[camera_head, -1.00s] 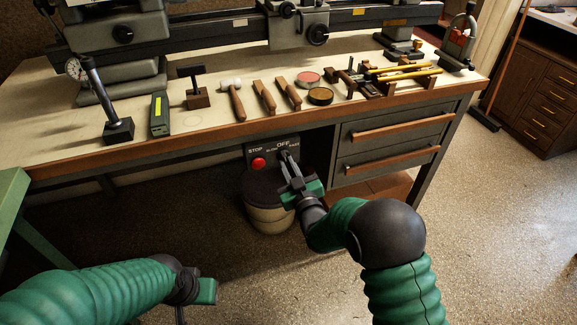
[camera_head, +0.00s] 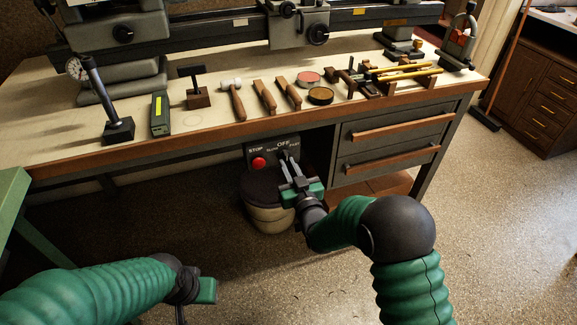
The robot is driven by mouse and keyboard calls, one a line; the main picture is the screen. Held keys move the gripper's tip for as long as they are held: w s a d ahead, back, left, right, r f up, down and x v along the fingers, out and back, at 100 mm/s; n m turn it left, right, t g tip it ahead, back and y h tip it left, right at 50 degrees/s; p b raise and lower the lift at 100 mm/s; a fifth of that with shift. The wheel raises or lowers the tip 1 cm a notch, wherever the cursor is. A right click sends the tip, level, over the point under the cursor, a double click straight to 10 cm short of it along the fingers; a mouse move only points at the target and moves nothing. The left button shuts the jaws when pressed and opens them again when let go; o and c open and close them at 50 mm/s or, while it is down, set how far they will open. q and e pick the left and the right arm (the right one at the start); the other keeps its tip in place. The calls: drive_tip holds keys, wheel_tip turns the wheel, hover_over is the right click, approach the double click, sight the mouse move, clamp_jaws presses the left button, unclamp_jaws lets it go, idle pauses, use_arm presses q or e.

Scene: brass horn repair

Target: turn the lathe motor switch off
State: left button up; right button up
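The lathe motor switch panel (camera_head: 262,151) hangs under the front edge of the bench. It bears the words STOP and OFF and a red stop button (camera_head: 258,164). My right gripper (camera_head: 286,160) is at the right part of the panel, just below the OFF label. Its fingers cover the switch lever, so I cannot tell the lever's position or whether the fingers touch it. The finger spacing is too small to judge. My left gripper (camera_head: 206,291) is low at the left, away from the bench, and its fingers are mostly hidden.
The lathe (camera_head: 230,27) stands on the bench (camera_head: 75,137) behind several hand tools. A drawer unit (camera_head: 388,140) is right of the panel. A round bin (camera_head: 268,216) stands below it. A green table edge (camera_head: 14,196) is at the left.

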drive_tip(key=o, duration=0.4)
drive_tip(key=shift+c, duration=0.2)
drive_tip(key=shift+s+d, duration=0.1)
drive_tip(key=shift+s, duration=0.15)
drive_tip(key=p+v, duration=0.3)
drive_tip(key=v, duration=1.3)
drive_tip(key=shift+s, duration=0.15)
